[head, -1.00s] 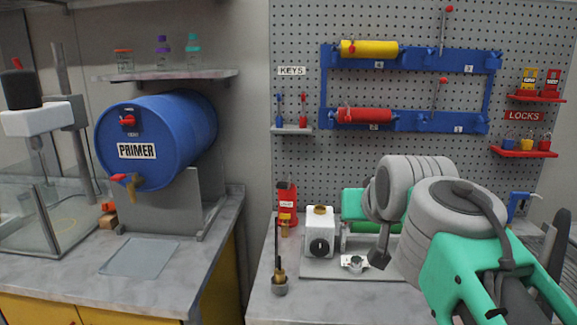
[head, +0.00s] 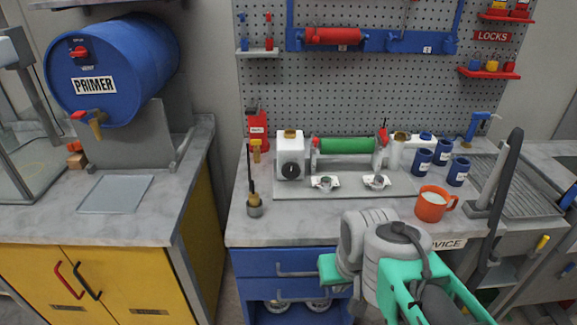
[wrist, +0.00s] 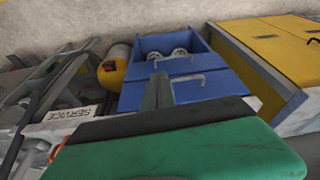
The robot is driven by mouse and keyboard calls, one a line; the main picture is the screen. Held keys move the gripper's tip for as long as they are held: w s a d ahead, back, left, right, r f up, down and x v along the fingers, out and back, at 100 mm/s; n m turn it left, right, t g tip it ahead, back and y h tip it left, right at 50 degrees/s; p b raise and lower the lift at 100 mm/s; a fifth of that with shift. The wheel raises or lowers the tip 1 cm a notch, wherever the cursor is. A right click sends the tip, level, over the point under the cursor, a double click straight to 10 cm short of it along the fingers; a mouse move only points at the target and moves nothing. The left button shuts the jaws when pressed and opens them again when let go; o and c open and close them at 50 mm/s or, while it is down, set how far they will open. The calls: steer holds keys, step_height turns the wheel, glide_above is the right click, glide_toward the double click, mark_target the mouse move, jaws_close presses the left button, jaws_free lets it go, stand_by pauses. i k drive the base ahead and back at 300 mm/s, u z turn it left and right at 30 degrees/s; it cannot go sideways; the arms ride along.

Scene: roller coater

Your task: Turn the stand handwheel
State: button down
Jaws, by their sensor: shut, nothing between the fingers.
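I cannot clearly make out the stand handwheel in either view. Part of a grey stand (head: 33,80) with a glass-sided enclosure shows at the left edge of the head view, cut off by the frame. A white box with a black round knob (head: 290,170) stands at the left end of the green roller on the bench. My gripper (wrist: 158,92) shows in the wrist view as a dark grey finger pair, closed and empty, in front of the blue drawers. In the head view its green hand is in front of those drawers, below the bench top, with the fingertips not clearly seen.
A blue PRIMER drum (head: 112,60) with a tap sits on its cradle at left. The green roller (head: 346,146), an orange mug (head: 433,204) and blue cups are on the bench. Yellow cabinets (head: 115,285) and blue drawers (head: 280,262) front the benches, with a gap between.

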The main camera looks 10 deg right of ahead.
mark_target(290, 171)
steer(key=u, duration=2.25)
steer(key=k, duration=0.8)
steer(key=z, duration=0.7)
steer(key=i, duration=0.45)
steer(key=u, duration=0.05)
